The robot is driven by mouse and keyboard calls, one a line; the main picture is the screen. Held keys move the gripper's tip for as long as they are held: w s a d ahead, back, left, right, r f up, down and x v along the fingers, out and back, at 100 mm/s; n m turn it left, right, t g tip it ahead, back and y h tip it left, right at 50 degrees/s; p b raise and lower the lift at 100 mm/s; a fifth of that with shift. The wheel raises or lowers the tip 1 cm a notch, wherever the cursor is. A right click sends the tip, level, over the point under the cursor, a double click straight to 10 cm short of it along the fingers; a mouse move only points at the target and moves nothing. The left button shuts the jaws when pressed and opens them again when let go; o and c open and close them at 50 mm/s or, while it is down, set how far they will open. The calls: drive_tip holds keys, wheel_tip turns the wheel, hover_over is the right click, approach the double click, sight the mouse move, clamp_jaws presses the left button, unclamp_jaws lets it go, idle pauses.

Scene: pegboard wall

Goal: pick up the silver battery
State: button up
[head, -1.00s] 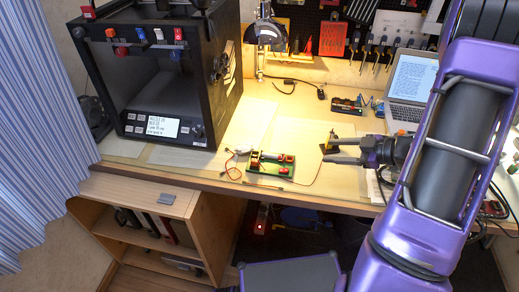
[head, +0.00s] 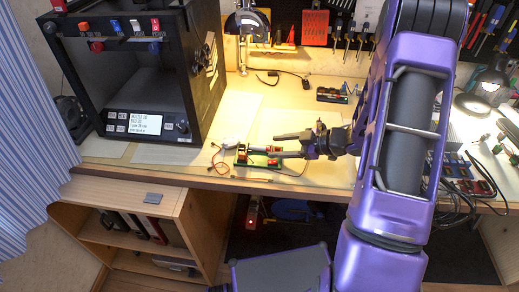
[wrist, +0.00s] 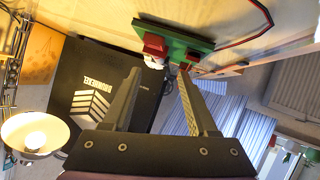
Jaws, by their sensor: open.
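A small green circuit board (head: 243,162) with red parts lies near the front edge of the workbench. A small silver cylinder on it, which looks like the silver battery (head: 262,149), is partly covered by my gripper. My gripper (head: 276,146) is open and empty, with its fingers pointing left over the right part of the board. In the wrist view the green board (wrist: 180,40) is beyond the open fingers (wrist: 157,92), with a red block on it. A pale piece by that block is too small to identify surely.
A black 3D printer (head: 150,75) stands to the left on the workbench. Thin red and black wires run from the board. A lit lamp (head: 488,85) stands at the right. The bench behind the board has free room.

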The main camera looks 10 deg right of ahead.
sight(262, 148)
drive_tip(key=b+x, duration=0.1)
drive_tip(key=x, duration=0.4)
drive_tip(key=shift+w+d+f, duration=0.1)
drive_tip(key=shift+w+d, duration=0.05)
drive_tip(key=shift+f, duration=0.1)
clamp_jaws()
idle(1.1)
